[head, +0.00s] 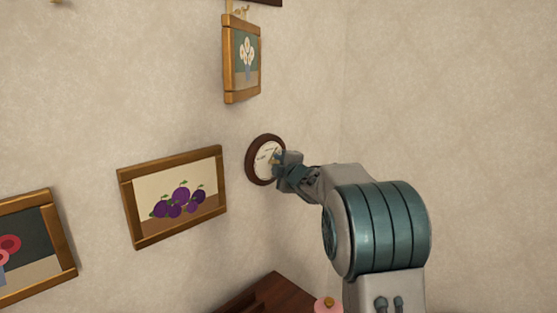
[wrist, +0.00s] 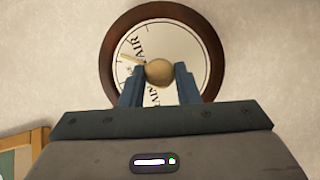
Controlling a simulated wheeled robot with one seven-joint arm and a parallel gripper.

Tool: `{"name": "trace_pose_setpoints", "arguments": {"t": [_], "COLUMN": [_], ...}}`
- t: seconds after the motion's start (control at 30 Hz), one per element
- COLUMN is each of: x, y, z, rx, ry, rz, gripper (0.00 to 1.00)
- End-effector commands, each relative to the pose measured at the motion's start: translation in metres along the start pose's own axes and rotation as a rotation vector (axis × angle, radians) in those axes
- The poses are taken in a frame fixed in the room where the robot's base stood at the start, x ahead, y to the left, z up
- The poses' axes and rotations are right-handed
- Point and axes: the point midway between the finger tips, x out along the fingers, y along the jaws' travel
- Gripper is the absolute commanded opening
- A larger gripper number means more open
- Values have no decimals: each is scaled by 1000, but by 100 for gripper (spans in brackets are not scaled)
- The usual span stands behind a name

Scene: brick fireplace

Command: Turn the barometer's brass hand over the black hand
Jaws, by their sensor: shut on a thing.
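The barometer (head: 252,160) is a round dial with a dark wooden rim and a white face, mounted on the wall. In the wrist view the barometer rim (wrist: 107,52) surrounds lettering that includes "FAIR". My gripper (head: 279,160) is at the dial's centre. In the wrist view my gripper (wrist: 160,72) has its two fingers on either side of a round brass knob (wrist: 159,71), shut on it. A brass hand (wrist: 130,60) points from the knob to the upper left. I cannot make out the black hand; my fingers and gripper body hide the lower dial.
A framed plum picture (head: 175,197) hangs left of the barometer, and a flower picture (head: 242,60) hangs above it. A dark wooden surface (head: 262,300) with a pink object (head: 328,306) is below. The wall on the right is bare.

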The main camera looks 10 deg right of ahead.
Motion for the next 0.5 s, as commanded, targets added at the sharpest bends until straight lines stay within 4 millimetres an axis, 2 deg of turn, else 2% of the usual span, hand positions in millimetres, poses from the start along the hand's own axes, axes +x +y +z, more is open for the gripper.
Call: {"name": "trace_pose_setpoints", "arguments": {"t": [0.43,0.47,0.5], "x": [0,0,0], "y": [-1,-1,-1], "z": [0,0,0], "rx": [9,9,9], "ry": [1,1,1], "rz": [-4,-4,-4], "gripper": [6,31,42]}}
